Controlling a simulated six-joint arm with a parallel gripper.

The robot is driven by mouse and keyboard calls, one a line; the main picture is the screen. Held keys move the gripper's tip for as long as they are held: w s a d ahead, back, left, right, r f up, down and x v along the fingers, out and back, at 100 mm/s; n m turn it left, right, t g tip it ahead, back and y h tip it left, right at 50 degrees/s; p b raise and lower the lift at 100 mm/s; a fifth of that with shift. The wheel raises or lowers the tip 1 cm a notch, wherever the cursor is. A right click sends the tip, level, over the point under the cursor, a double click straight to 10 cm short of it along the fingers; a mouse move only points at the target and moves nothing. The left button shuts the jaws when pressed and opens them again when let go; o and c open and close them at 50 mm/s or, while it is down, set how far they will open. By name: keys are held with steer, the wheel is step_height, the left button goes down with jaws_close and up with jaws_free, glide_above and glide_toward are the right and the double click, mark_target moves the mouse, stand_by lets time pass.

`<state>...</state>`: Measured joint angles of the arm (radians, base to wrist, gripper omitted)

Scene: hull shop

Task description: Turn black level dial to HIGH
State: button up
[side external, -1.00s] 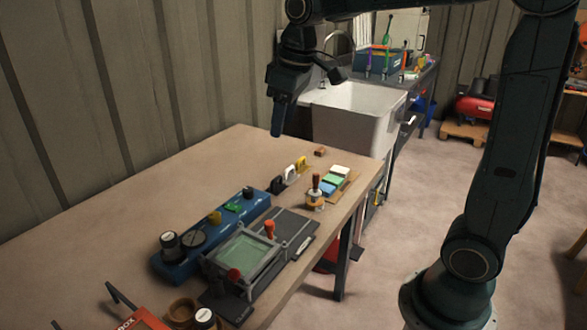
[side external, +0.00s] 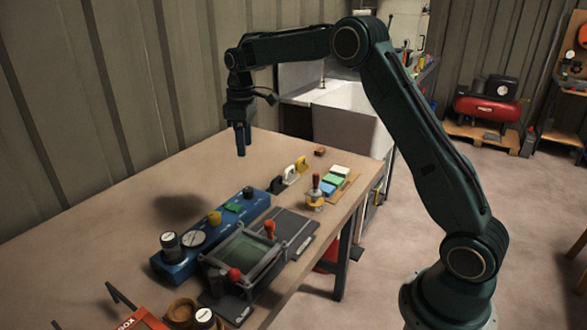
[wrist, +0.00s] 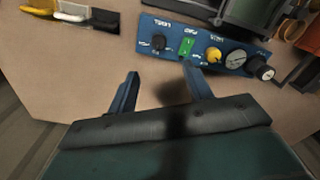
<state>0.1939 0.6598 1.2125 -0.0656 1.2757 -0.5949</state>
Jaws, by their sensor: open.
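A blue control panel (side external: 178,271) lies on the bench; it also shows in the wrist view (wrist: 172,28). It carries a small black knob (wrist: 158,42) at one end, which shows in the side view (side external: 248,192). A larger black knob with a white top (wrist: 262,69) sits at the other end, also in the side view (side external: 170,244). Their labels are too blurred to tell which is the level dial. My gripper (side external: 243,153) is open and empty, pointing down above the bench beyond the panel. In the wrist view its fingertips (wrist: 160,70) are apart, touching nothing.
The panel also has a green switch (wrist: 187,46), a yellow knob (wrist: 213,55) and a round gauge (wrist: 236,59). A framed fixture with red-knobbed levers (side external: 240,255) stands beside it. The bench left of the panel is clear.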

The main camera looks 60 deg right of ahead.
mark_target(248, 189)
steer(key=shift+w+d+f, duration=0.15)
steer(key=shift+w+f, duration=0.05)
steer(key=shift+f, duration=0.15)
steer(key=shift+f, duration=0.1)
steer(key=f, duration=1.3)
steer(key=shift+a+f, duration=0.2)
steer(key=shift+f, duration=0.05)
steer(key=c, duration=1)
